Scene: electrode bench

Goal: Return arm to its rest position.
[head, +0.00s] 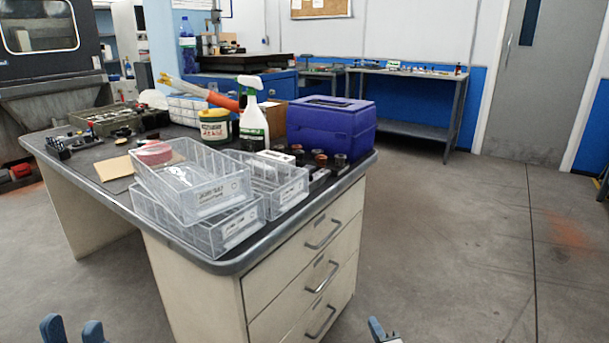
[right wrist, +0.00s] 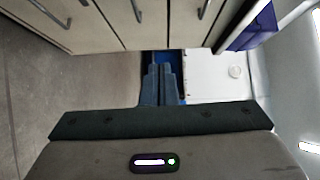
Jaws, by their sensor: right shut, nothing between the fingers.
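My left gripper (head: 73,331) shows at the bottom left of the head view, in front of the bench and below its top. Its two blue fingertips stand apart with nothing seen between them. My right gripper (head: 378,330) just enters at the bottom edge, right of the drawers; mostly its tip shows. In the right wrist view the blue fingers of my right gripper (right wrist: 158,84) lie together, shut and empty. They are clear of the drawer fronts. Most of both arms is out of view.
The bench (head: 215,265) has a drawer unit (head: 300,275) with protruding handles. Clear plastic trays (head: 195,185), a spray bottle (head: 252,118), a green-labelled tub (head: 215,126) and a blue box (head: 330,125) stand on it. Floor (head: 460,240) to the right is free.

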